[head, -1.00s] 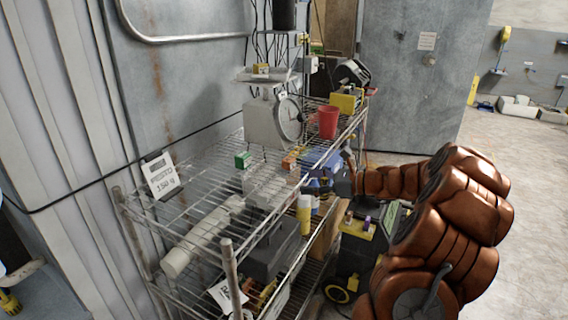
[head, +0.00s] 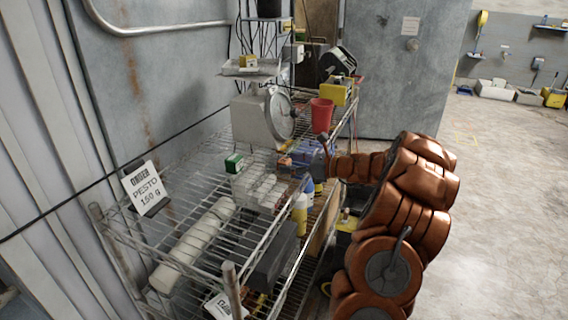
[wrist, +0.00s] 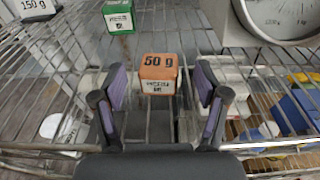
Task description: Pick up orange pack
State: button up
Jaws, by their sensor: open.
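The orange pack (wrist: 158,73) is a small cube labelled "50 g" standing upright on the wire shelf in the wrist view. My gripper (wrist: 160,85) is open, with one purple-padded finger to the left of the pack and one to the right. A gap shows on each side of the pack, and neither finger visibly touches it. In the head view my gripper (head: 312,158) reaches over the right edge of the upper shelf.
A green pack (wrist: 118,16) stands behind and to the left of the orange one. The dial scale (head: 264,118) is behind to the right, near a red cup (head: 321,115). A pesto order card (head: 146,187) is at the shelf's left. Open floor (head: 505,200) lies to the right.

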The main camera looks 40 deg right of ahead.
jog(key=shift+x, duration=1.15)
jog(key=shift+c, duration=0.3)
jog(key=c, duration=1.2)
jog(key=shift+r, duration=0.15)
